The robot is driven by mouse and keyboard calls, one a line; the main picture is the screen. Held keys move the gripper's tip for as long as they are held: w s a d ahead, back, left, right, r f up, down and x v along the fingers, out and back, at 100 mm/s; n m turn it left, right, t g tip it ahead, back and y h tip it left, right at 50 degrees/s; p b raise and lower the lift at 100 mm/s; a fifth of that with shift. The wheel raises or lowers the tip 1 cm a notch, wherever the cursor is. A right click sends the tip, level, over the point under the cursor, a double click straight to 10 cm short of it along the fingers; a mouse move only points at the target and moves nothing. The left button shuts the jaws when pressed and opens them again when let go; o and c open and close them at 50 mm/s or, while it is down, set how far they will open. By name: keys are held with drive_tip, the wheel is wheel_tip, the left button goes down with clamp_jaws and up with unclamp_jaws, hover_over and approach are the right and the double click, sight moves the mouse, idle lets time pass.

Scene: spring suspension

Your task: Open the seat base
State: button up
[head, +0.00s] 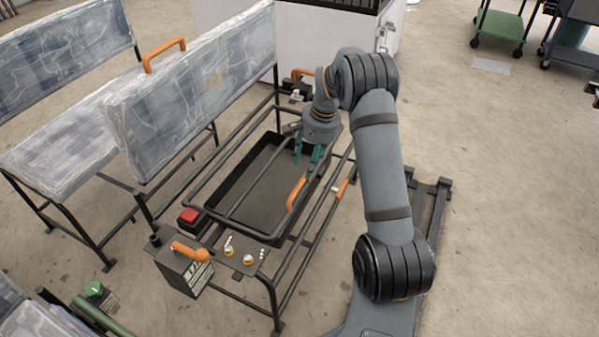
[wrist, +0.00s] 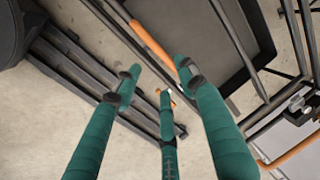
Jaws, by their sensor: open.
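The seat base is a black tube frame (head: 222,178) around a dark shallow tray (head: 250,185). A plastic-wrapped panel (head: 195,90) stands tilted up along its left side, with an orange handle (head: 163,52) on top. Another orange handle (head: 297,193) is on the frame's right side and shows in the wrist view (wrist: 152,45). My gripper (head: 313,172) has green fingers and is open and empty over the tray's right part, close to this handle. In the wrist view the handle lies beyond the fingertips (wrist: 158,80), apparently not between them.
A control box with an orange grip (head: 190,252), a red button (head: 188,216) and a small knob panel (head: 240,252) sit at the frame's near end. A second wrapped seat (head: 65,140) stands at left. Floor at right is mostly clear.

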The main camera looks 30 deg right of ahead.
sight(301, 186)
drive_tip(key=f, duration=0.3)
drive_tip(key=a+f+b, duration=0.1)
drive_tip(key=f, duration=0.2)
drive_tip(key=w+f+b, duration=0.1)
drive_tip(key=f, duration=0.2)
drive_tip(key=shift+a+f, duration=0.15)
drive_tip(key=shift+a, duration=0.1)
drive_tip(key=c, duration=0.3)
clamp_jaws()
